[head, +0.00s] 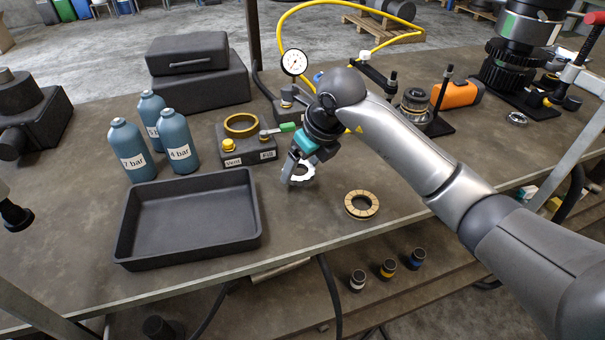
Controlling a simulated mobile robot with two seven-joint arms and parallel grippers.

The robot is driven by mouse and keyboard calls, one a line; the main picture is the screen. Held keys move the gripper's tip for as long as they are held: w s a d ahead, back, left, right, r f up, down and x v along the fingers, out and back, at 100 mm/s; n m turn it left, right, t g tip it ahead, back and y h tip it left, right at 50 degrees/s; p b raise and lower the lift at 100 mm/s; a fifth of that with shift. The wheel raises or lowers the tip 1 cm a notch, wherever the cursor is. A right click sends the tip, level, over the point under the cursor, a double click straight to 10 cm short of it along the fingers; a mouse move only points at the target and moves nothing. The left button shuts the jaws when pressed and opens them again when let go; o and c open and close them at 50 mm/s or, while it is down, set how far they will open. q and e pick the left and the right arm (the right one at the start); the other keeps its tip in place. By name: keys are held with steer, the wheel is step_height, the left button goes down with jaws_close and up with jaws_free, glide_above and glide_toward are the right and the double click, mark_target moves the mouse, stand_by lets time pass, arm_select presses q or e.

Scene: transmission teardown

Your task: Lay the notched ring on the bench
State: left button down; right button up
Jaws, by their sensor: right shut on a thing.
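My right gripper (293,173) hangs low over the middle of the bench (320,220), fingers pointing down. It is shut on the notched ring (306,174), a pale ring with a toothed edge. The gripper and arm hide part of the ring. I cannot tell whether the ring touches the bench top or is just above it. A dark tip at the left edge (14,216) may be my left gripper; its fingers do not show clearly.
A tan segmented ring (361,204) lies to the right of the held ring. A black tray (256,238) stands to the left. Behind are a vent block (248,155) with a brass ring, several blue bottles (128,150) and a dial gauge (294,63). Bare bench lies around the gripper.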

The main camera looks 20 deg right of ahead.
step_height(320, 180, down, 2)
steer(key=shift+f, duration=0.2)
steer(key=shift+f, duration=0.15)
steer(key=o, duration=1.5)
steer(key=p+v, duration=0.1)
steer(key=v, duration=1.1)
